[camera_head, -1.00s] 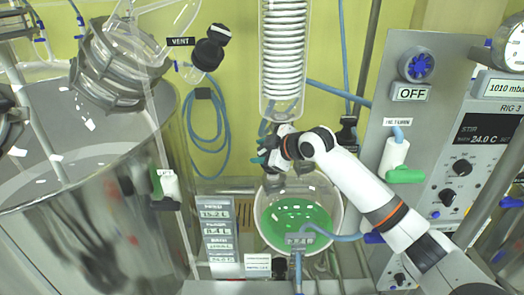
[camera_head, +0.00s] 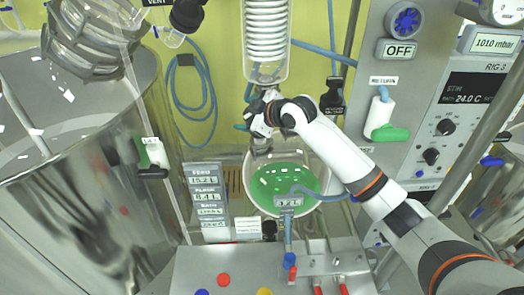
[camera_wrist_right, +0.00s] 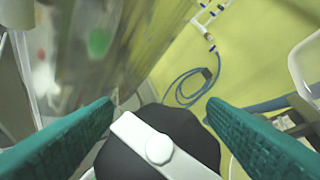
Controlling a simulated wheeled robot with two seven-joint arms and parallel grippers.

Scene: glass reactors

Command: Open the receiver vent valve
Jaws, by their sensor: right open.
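In the right wrist view a black round knob with a white bar (camera_wrist_right: 165,150) sits between the two teal fingers of my right gripper (camera_wrist_right: 160,108). The fingers are apart, one on each side of it; I cannot tell whether they touch it. In the head view my right gripper (camera_head: 250,122) is below the glass coil column (camera_head: 267,35) and above the round vessel with green liquid (camera_head: 290,180). The knob is not clear there. A "VENT" label (camera_head: 157,3), partly cut off, is at the top left beside another black knob (camera_head: 187,15). My left gripper is not in view.
A large glass vessel (camera_head: 80,170) fills the left. A blue hose coil (camera_head: 190,95) hangs on the yellow wall. A grey control panel (camera_head: 425,165) with a green-handled valve (camera_head: 388,133) stands right. A bench plate (camera_head: 235,258) with coloured buttons lies in front.

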